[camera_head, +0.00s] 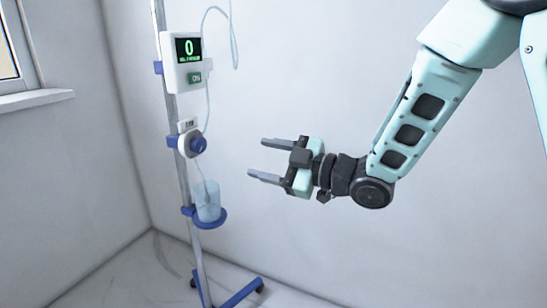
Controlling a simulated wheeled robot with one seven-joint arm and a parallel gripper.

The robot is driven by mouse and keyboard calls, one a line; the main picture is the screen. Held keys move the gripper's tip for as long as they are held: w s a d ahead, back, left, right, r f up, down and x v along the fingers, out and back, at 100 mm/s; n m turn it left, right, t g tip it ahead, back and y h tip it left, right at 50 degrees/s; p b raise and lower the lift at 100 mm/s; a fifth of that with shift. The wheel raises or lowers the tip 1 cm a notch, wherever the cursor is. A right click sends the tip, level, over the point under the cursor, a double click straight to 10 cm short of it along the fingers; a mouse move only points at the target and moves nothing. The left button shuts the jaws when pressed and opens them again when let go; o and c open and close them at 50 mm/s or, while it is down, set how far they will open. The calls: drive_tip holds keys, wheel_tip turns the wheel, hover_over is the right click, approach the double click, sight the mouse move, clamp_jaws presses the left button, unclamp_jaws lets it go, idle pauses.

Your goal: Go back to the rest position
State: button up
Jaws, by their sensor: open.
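My gripper (264,161) is open and empty, with its two grey fingers pointing left. It is held in the air to the right of a medical stand (185,190) and looks apart from it. The stand carries a white display box (182,77) with a green "0", a blue round knob (197,145) on a small unit below it, and a translucent light-blue cup (207,203) in a blue holder (209,221). My arm comes in from the upper right.
A clear tube (232,42) hangs beside the display box. The stand's blue legs (241,293) spread over the pale floor (125,275). Plain walls meet in a corner behind the stand. A window sill (35,99) is at the left. The space right of the stand below my gripper is clear.

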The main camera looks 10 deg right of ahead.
drive_tip(key=shift+s+d, duration=0.45)
drive_tip(key=shift+d, duration=0.05)
